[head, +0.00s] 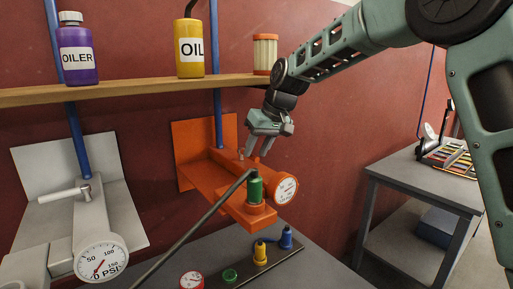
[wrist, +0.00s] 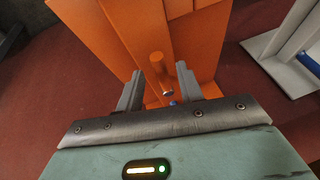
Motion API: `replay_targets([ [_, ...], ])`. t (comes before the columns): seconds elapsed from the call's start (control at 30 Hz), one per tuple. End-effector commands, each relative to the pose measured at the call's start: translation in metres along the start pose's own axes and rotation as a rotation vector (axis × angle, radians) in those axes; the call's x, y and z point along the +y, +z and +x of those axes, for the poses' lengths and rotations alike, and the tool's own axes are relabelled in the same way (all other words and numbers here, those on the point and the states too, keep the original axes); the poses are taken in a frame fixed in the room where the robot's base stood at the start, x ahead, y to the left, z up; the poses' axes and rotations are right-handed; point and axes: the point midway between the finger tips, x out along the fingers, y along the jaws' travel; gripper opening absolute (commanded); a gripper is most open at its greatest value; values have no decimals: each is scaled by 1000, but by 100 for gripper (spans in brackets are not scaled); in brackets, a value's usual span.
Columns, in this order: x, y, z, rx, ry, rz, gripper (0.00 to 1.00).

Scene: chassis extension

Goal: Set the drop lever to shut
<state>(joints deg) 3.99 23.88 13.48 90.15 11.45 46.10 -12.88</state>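An orange fixture (head: 212,178) with a round red-and-white gauge is mounted on the red wall. In the wrist view a short orange lever-like rod (wrist: 158,68) with a grey end sticks out from the orange surface (wrist: 110,40). I take it as the drop lever; no label for it is legible. My gripper (head: 255,153) points down over the orange fixture. In the wrist view my gripper (wrist: 160,85) is open, its two fingers on either side of the rod with gaps. In the head view my fingers largely hide the rod.
A grey fixture (head: 65,225) with a white handle (head: 62,193) and gauge (head: 101,258) stands at left. A green-topped fitting (head: 255,190) and a long dark rod (head: 195,228) are just below my gripper. A wooden shelf (head: 130,89) with bottles is above left. A grey table (head: 420,185) is at right.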

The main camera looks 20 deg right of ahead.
Motion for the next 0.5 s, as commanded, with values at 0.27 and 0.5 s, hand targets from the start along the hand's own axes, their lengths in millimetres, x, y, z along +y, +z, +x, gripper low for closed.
replay_targets([
  [0.27,0,0,8,0,0,0,37],
  [0.5,0,0,8,0,0,0,6],
])
